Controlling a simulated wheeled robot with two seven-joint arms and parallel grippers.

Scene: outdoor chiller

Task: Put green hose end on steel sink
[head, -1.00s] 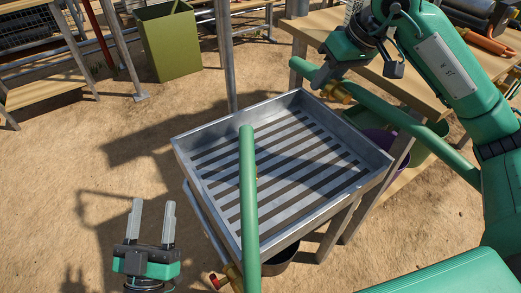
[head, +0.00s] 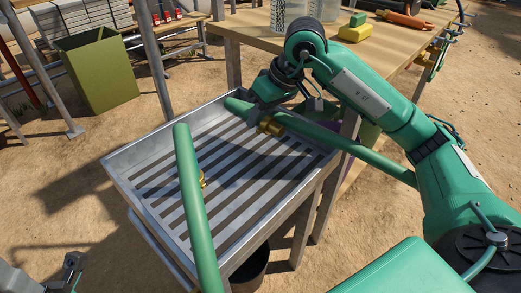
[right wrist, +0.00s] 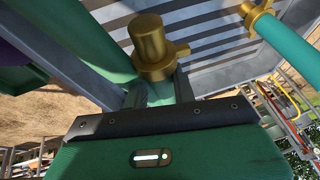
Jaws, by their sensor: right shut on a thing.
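The steel sink (head: 136,190) is a shallow tray with a slatted bottom, in the middle of the head view. My right gripper (head: 265,112) is shut on the green hose end (head: 335,142) beside its brass fitting (head: 270,126), over the sink's far right part. In the right wrist view the brass fitting (right wrist: 150,45) stands up just beyond the jaws (right wrist: 160,90). I cannot tell whether the hose touches the sink. Only a small part of my left gripper (head: 72,265) shows at the lower left; its jaws are unclear.
An olive bin (head: 100,75) is at the back left. Sandy ground at the left is free.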

